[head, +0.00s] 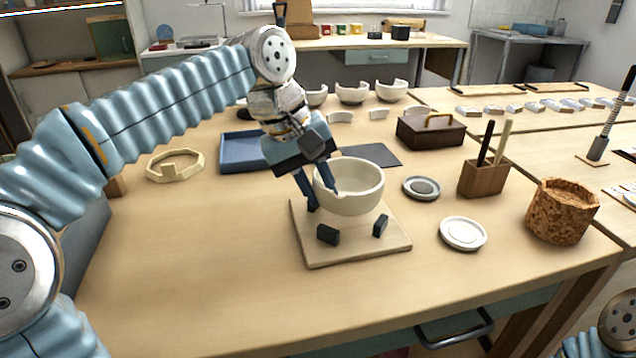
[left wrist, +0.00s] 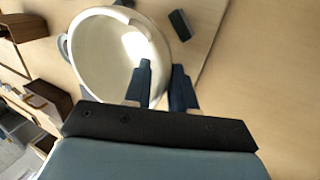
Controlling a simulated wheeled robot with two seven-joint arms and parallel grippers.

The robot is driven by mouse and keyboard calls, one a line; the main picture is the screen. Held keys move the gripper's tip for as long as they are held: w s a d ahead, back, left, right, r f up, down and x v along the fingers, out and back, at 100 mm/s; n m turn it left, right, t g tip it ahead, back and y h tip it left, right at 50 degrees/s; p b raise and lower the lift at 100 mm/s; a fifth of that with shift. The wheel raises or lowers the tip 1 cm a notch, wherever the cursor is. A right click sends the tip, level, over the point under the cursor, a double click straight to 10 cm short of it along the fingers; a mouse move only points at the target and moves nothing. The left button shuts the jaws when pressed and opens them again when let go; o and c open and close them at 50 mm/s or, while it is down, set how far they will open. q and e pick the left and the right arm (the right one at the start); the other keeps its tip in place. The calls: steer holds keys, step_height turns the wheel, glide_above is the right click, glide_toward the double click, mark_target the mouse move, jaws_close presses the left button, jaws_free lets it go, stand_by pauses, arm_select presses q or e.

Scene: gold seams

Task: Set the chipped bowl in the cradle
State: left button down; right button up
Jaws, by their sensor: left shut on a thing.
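The cream bowl (head: 352,194) is held over the cradle, a square pale wooden board (head: 350,251) with dark blocks standing on it, two of them (head: 328,235) (head: 380,226) clear at the front. My left gripper (head: 325,192) is shut on the bowl's wall at its left side. In the left wrist view, one finger is inside the bowl (left wrist: 95,60) and the other outside, with a dark block (left wrist: 180,24) beyond the rim. The bowl looks nearly upright; I cannot tell whether it touches the blocks. The chip is not clear. My right gripper is out of view.
A blue tray (head: 240,155), a dark mat (head: 368,155) and a wooden caddy (head: 430,131) lie behind the cradle. Right of it are small dishes (head: 463,233), a tool holder (head: 482,179) and a cork pot (head: 562,212). The front table is clear.

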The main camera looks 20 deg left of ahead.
arm_select(q)
steer(key=shift+f+b, duration=0.8)
steer(key=shift+f, duration=0.6)
stand_by(1.4)
steer(key=shift+c, duration=1.9)
jaws_free()
steer(key=shift+r, duration=0.1)
step_height(320, 180, up, 3)
steer(key=p, duration=0.3)
steer(key=shift+r+p, duration=0.3)
steer(key=shift+r, duration=1.1)
